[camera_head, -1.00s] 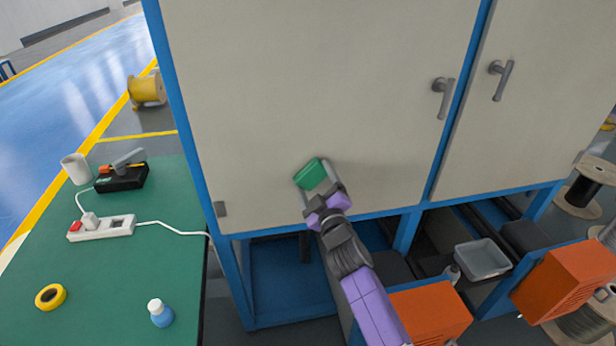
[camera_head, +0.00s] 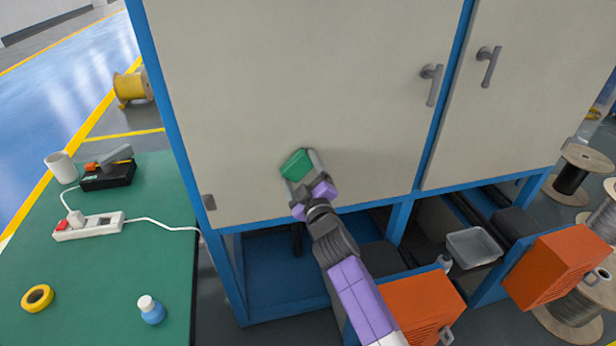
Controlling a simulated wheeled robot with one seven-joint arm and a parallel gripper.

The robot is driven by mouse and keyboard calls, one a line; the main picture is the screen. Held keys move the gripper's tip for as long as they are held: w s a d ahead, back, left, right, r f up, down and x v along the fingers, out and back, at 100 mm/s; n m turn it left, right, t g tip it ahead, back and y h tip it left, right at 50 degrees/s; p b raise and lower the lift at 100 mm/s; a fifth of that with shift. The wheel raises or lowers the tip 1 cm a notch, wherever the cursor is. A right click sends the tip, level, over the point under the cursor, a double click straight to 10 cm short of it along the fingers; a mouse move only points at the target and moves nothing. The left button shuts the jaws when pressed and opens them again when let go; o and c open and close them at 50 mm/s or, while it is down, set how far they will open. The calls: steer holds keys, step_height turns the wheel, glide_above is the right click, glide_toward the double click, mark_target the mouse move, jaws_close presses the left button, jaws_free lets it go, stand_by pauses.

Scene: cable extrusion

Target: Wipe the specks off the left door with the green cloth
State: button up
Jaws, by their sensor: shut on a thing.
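The left door (camera_head: 280,80) is a large pale beige panel in a blue frame, with a grey handle (camera_head: 431,84) near its right edge. My gripper (camera_head: 303,170) is shut on the green cloth (camera_head: 296,164), a small green block-like pad. The cloth is at the lower middle of the left door, on or very close to its surface; I cannot tell whether it touches. I can make out no specks on the door; any behind the cloth, gripper and arm are hidden.
A green table (camera_head: 110,270) at left holds a power strip (camera_head: 88,226), yellow tape (camera_head: 37,298), a small blue bottle (camera_head: 151,311) and a black device (camera_head: 108,176). The right door (camera_head: 540,90) is closed. Orange boxes (camera_head: 420,308) stand low in front, near my arm.

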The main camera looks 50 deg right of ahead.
steer(key=shift+w+a+r, duration=0.25)
steer(key=shift+w+a, duration=0.25)
steer(key=shift+a, duration=0.25)
steer(key=shift+s+a+f+b, duration=0.25)
steer(key=shift+s+b, duration=0.15)
steer(key=shift+b, duration=0.05)
steer(key=shift+r+b+v, duration=0.2)
steer(key=shift+b+v, duration=0.35)
steer(key=shift+v, duration=1.9)
steer(key=shift+s, duration=0.15)
steer(key=shift+b+v, duration=0.5)
steer(key=shift+v, duration=0.9)
steer(key=shift+a+r, duration=0.1)
steer(key=shift+a, duration=0.05)
